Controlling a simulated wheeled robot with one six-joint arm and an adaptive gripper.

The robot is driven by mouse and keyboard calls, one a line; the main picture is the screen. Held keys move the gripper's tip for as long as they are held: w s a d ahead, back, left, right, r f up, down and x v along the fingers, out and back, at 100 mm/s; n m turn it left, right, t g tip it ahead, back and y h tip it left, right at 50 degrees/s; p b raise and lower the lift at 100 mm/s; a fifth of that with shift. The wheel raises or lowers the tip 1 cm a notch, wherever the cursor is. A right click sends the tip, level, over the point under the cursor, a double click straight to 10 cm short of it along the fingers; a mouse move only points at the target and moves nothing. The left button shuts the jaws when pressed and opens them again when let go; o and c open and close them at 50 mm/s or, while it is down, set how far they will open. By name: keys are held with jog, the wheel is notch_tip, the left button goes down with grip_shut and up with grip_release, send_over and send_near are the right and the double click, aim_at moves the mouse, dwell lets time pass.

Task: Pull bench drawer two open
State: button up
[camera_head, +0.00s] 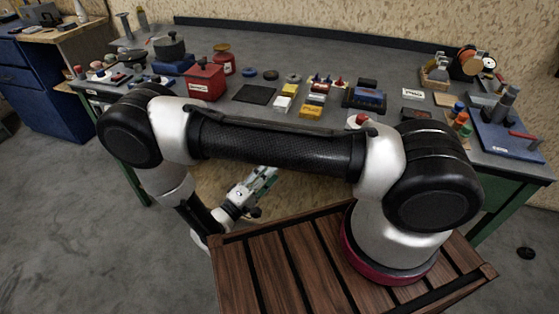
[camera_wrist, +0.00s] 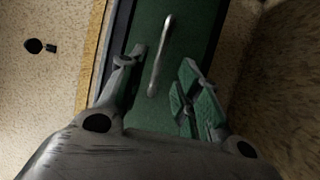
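A green drawer front (camera_wrist: 190,25) with a slim metal bar handle (camera_wrist: 161,55) shows in the wrist view. My gripper (camera_wrist: 160,66) is open, with one finger on each side of the handle in the picture. I see no clear contact between fingers and handle. I cannot tell from the panel which numbered drawer it is. In the head view my gripper (camera_head: 262,182) is low, below the front edge of the bench (camera_head: 340,113). My arm hides most of the bench front there, and the handle cannot be made out.
The bench top carries a red box (camera_head: 205,82), small coloured blocks and a blue tray (camera_head: 510,138) at the right. A blue cabinet (camera_head: 42,95) stands at the far left. Grey floor (camera_head: 80,220) is clear at the left.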

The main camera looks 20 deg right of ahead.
jog(key=x, duration=0.7)
jog(key=shift+w+d, duration=0.15)
jog(key=shift+d, duration=0.15)
grip_shut()
